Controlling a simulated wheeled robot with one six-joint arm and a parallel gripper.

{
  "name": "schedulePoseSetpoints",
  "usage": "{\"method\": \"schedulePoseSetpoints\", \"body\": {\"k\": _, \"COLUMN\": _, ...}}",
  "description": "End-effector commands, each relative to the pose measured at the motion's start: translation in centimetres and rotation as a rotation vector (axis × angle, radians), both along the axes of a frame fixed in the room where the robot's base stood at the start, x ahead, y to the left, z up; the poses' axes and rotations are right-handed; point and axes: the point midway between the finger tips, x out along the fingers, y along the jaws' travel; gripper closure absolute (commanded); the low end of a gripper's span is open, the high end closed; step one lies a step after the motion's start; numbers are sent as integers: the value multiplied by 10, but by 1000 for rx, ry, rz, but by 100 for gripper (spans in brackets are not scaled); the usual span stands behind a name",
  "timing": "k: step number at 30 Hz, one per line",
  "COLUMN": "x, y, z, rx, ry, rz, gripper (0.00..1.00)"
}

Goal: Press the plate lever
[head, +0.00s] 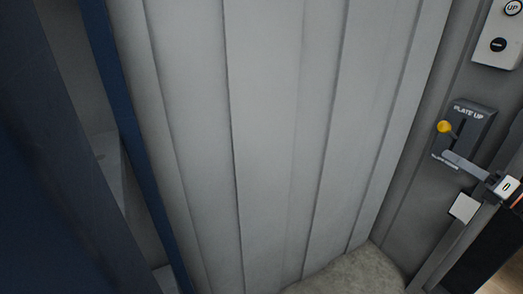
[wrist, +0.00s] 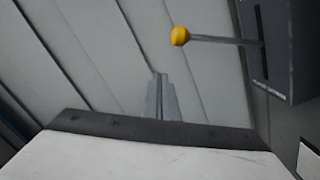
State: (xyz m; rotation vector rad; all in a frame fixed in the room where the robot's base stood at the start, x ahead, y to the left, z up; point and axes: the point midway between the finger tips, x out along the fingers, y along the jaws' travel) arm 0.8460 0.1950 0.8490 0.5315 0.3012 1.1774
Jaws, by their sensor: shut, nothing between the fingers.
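The plate lever is a thin grey rod with a yellow ball knob (head: 444,126), sticking out of a dark grey slotted box (head: 475,125) on the wall at the right. The box reads "PLATE UP" at its top; a lower label is partly hidden. In the wrist view, the yellow knob (wrist: 180,36) and rod stand above and right of my fingertips, with the box (wrist: 290,60) at the right edge. My gripper (head: 449,158) is shut and empty, just below the knob in the head view. Its closed fingers (wrist: 158,78) show apart from the lever in the wrist view.
A white panel (head: 497,42) with an "UP" button is above the lever box. A small white square (head: 464,207) is on the wall below it. Pale ribbed sheeting (head: 270,130) fills the middle, and a dark blue post (head: 135,150) stands at the left.

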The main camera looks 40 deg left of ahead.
Motion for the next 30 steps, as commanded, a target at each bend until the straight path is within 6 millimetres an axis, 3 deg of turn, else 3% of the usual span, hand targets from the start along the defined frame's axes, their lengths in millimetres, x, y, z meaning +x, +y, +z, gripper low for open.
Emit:
{"method": "schedulePoseSetpoints", "body": {"k": 6, "x": -12, "y": -32, "z": -2, "rx": -2, "ry": 2, "rz": -3, "gripper": 100}}
{"method": "schedulePoseSetpoints", "body": {"k": 13, "x": -22, "y": -57, "z": -4, "rx": -2, "ry": 1, "rz": -1, "gripper": 100}}
{"method": "schedulePoseSetpoints", "body": {"k": 30, "x": -28, "y": -64, "z": -4, "rx": -8, "ry": -4, "rz": 5, "gripper": 100}}
